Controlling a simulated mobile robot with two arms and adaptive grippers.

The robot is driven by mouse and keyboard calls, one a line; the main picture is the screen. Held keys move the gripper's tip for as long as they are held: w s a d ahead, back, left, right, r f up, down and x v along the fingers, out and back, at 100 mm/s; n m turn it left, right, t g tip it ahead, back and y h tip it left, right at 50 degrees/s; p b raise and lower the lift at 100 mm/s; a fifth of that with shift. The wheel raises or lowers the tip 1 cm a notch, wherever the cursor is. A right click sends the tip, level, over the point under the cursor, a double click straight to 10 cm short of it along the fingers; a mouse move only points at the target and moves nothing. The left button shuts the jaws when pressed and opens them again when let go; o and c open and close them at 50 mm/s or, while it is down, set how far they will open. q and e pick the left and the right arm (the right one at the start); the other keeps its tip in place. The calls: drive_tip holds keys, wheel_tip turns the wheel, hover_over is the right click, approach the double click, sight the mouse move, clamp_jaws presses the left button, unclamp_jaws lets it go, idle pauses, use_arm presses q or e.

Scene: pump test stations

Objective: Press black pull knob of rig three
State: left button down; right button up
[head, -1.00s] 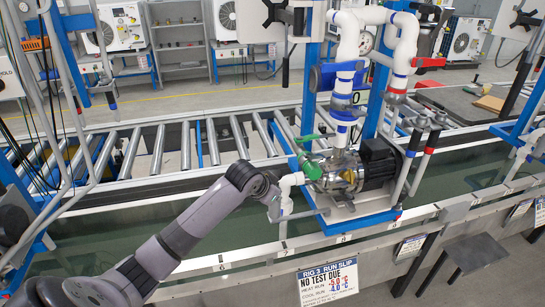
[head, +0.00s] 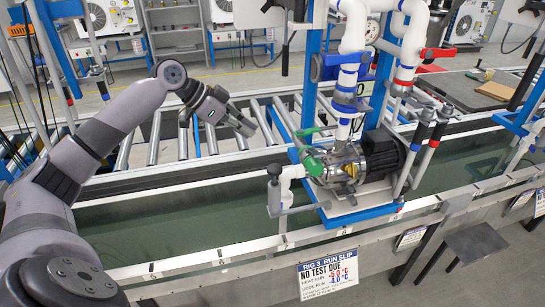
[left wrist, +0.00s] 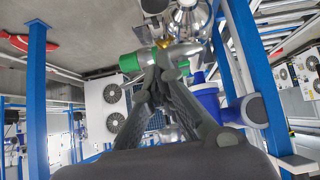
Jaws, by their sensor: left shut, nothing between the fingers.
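Rig three is the blue-framed stand (head: 372,212) with white pipes, a silver pump (head: 332,165) and a black motor (head: 382,152). A small black knob (head: 274,170), likely the pull knob, tops the white pipe fitting at the rig's front left. My left gripper (head: 249,128) is shut and empty. It hangs in the air up and left of this knob, apart from it. In the left wrist view the shut fingers (left wrist: 165,58) point toward a green part (left wrist: 134,62) and metal fittings; I cannot make out the knob there. My right gripper is out of view.
A green lever (head: 313,131) and green fitting (head: 312,164) sit close to the knob. A red-handled valve (head: 438,53) is at upper right. The rig 3 slip sign (head: 328,273) hangs on the front rail. A roller conveyor (head: 182,140) runs behind.

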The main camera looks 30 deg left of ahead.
use_arm(q)
drive_tip(key=shift+d, duration=0.1)
drive_tip(key=p, duration=0.4)
hover_over(272, 169)
drive_tip(key=f, duration=0.7)
drive_tip(key=shift+w+d, duration=0.1)
drive_tip(key=shift+w, duration=0.2)
wheel_tip(272, 169, down, 3)
drive_tip(key=shift+r+p, duration=0.15)
drive_tip(key=shift+p, duration=0.3)
drive_tip(key=shift+s+f, duration=0.1)
drive_tip(key=shift+f, duration=0.6)
drive_tip(key=shift+f, duration=0.15)
wheel_tip(272, 169, down, 4)
drive_tip(key=b, duration=0.3)
drive_tip(key=shift+f, duration=0.1)
drive_tip(key=shift+s, duration=0.1)
